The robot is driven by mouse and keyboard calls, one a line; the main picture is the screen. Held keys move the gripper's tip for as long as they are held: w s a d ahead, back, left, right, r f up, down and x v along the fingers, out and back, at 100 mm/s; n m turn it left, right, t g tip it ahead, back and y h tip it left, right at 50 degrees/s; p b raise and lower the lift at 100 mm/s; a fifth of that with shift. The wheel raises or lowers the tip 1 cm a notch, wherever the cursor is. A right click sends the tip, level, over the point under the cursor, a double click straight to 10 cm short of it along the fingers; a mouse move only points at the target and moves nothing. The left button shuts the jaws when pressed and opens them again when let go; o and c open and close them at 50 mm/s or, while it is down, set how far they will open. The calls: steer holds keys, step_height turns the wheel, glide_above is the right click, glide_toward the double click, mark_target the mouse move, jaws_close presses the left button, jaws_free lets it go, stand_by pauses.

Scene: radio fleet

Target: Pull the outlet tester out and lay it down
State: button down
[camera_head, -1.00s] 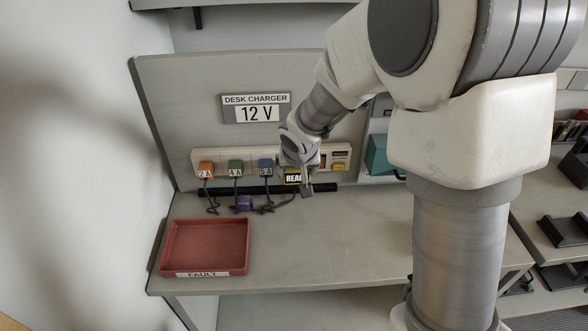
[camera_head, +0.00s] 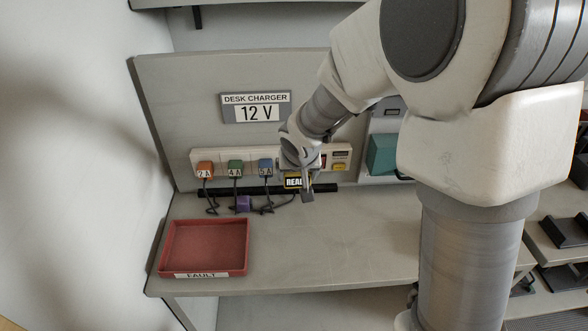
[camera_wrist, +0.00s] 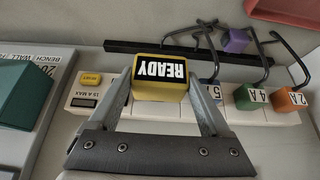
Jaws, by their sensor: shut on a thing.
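The outlet tester (camera_head: 293,183) is a yellow block with a black READY label. In the wrist view the tester (camera_wrist: 160,73) sits between the two fingers of my gripper (camera_wrist: 161,84), which is shut on it. In the head view my gripper (camera_head: 305,188) holds it low in front of the white socket strip (camera_head: 226,157). The wrist hides part of the strip there, and I cannot see whether the tester's back still touches it. The bare desk top (camera_head: 330,235) lies below.
Orange 2 A, green 4 A and blue 5 A plugs (camera_head: 235,168) with dark cables stand in the strip to the left. A purple block (camera_head: 243,203) lies below them. A red FAULT tray (camera_head: 204,273) is at the desk's left front. The desk's middle is clear.

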steer(key=shift+s+b, duration=0.9)
steer(key=shift+s, duration=0.65)
steer(key=s+d+f+m+g+h+p, duration=0.1)
steer(key=s+d+f+m+g+p, duration=0.1)
steer(key=s+d+m, duration=0.5)
steer(key=d+g+p, duration=0.1)
steer(key=d+g, duration=0.1)
steer(key=d, duration=0.2)
steer(key=shift+s+f+h, duration=0.15)
steer(key=shift+s+h, duration=0.1)
steer(key=shift+h, duration=0.05)
steer(key=shift+f, duration=0.1)
steer(key=b+x, duration=0.4)
steer(key=s+a+b+x, duration=0.1)
steer(key=b+x, duration=0.1)
steer(key=b, duration=0.1)
steer(key=shift+f, duration=0.5)
